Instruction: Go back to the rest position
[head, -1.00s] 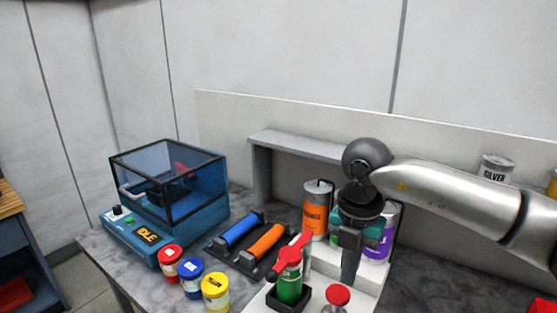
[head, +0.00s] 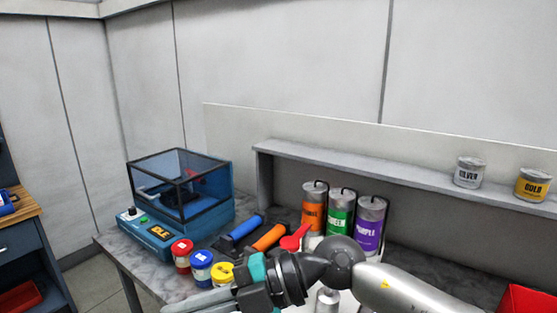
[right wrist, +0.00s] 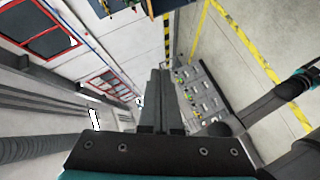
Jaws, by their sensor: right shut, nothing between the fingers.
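My right gripper (head: 205,298) is low at the bottom of the head view, its arm coming in from the right and the fingers pointing left. In the right wrist view its two fingers (right wrist: 160,95) lie together with nothing between them. In the head view it passes in front of the bench's front area and hides part of what stands there. A dark arm part with teal (right wrist: 305,80) shows at the right edge of the right wrist view; I cannot tell what it ends in. My left gripper is not seen in the head view.
The bench (head: 118,252) holds a blue machine with a clear cover (head: 180,190), red (head: 182,258), blue (head: 201,268) and yellow (head: 222,274) pots, and blue and orange rollers (head: 268,238). Orange, green and purple cans (head: 340,212) stand behind. Silver and gold tins (head: 469,172) are on the shelf.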

